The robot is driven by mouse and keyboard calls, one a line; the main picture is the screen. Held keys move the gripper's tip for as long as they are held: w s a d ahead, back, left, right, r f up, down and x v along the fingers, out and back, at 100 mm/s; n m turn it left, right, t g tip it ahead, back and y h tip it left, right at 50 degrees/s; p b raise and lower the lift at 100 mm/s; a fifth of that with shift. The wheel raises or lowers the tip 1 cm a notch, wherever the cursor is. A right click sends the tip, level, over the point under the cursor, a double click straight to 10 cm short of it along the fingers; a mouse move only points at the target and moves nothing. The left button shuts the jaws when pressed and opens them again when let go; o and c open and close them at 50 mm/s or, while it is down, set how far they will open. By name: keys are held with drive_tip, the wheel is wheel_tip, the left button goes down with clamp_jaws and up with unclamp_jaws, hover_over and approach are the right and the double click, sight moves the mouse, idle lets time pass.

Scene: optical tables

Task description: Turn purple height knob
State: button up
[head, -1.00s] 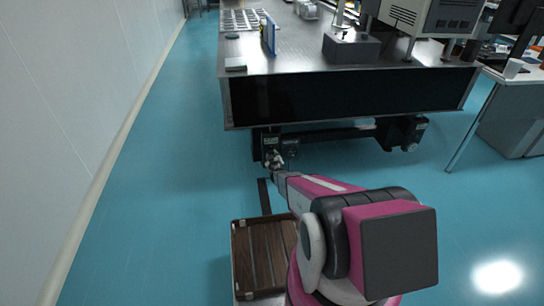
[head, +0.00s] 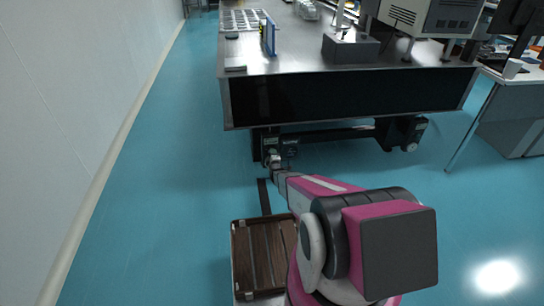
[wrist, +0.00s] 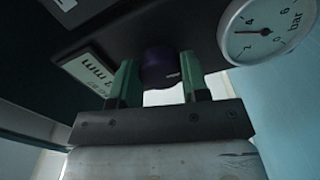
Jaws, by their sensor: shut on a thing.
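The purple height knob (wrist: 160,66) is a dark, short cylinder under a dark housing in the wrist view. My gripper (wrist: 158,78) has its two green fingers on either side of the knob and is shut on it. In the head view my gripper (head: 272,160) is low at the near left leg of the optical table (head: 350,98). The knob itself is hidden or too small to make out there.
A round pressure gauge (wrist: 268,28) marked bar sits right of the knob, and a white label plate (wrist: 88,70) sits left. A brown slatted case (head: 262,262) stands on the floor below my arm. The blue floor (head: 160,210) at left is clear.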

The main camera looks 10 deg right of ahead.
drive_tip(key=shift+n, duration=0.3)
drive_tip(key=shift+s, duration=0.1)
drive_tip(key=o, duration=0.9)
